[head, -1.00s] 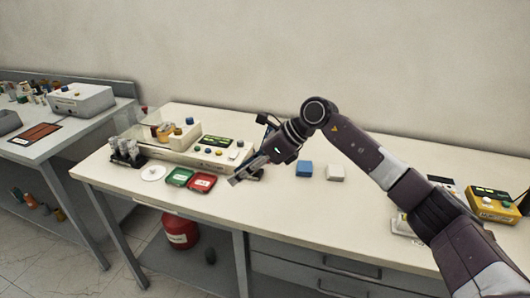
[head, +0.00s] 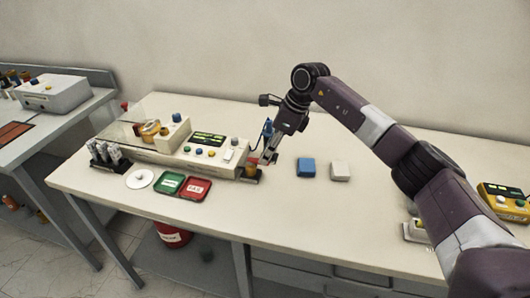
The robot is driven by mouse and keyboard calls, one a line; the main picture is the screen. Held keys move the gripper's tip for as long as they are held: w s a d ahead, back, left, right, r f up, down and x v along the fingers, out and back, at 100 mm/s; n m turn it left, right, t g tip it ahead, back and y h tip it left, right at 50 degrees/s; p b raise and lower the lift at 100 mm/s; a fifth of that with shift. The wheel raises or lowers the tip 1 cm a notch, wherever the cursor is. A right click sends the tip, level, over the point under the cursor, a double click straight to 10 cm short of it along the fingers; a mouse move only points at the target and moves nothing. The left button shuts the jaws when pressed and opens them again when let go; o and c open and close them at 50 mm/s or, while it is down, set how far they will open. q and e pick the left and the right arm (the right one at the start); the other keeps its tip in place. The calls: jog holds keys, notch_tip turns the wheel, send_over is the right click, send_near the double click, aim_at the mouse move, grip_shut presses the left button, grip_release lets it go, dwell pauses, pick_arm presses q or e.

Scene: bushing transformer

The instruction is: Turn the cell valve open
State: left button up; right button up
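A long cream instrument (head: 170,151) with a lit green display and several coloured buttons stands on the bench. At its right end is a small amber part (head: 251,167) on a dark base, with a blue upright piece (head: 267,130) close by. I cannot tell for sure which part is the cell valve. My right gripper (head: 268,158) points down at this right end, just right of the amber part. Its fingers are small and partly merge with the parts behind, so their opening and any contact are unclear. My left gripper is out of view.
A green tray (head: 169,184), a red tray (head: 195,189), a white disc (head: 140,179) and a vial rack (head: 106,153) lie left of the gripper. A blue block (head: 306,167) and a white block (head: 340,171) lie right. The front bench middle is clear.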

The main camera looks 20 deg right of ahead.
jog(key=shift+x, duration=1.2)
jog(key=shift+w, duration=0.1)
jog(key=shift+r, duration=0.1)
jog(key=shift+c, duration=0.3)
grip_shut()
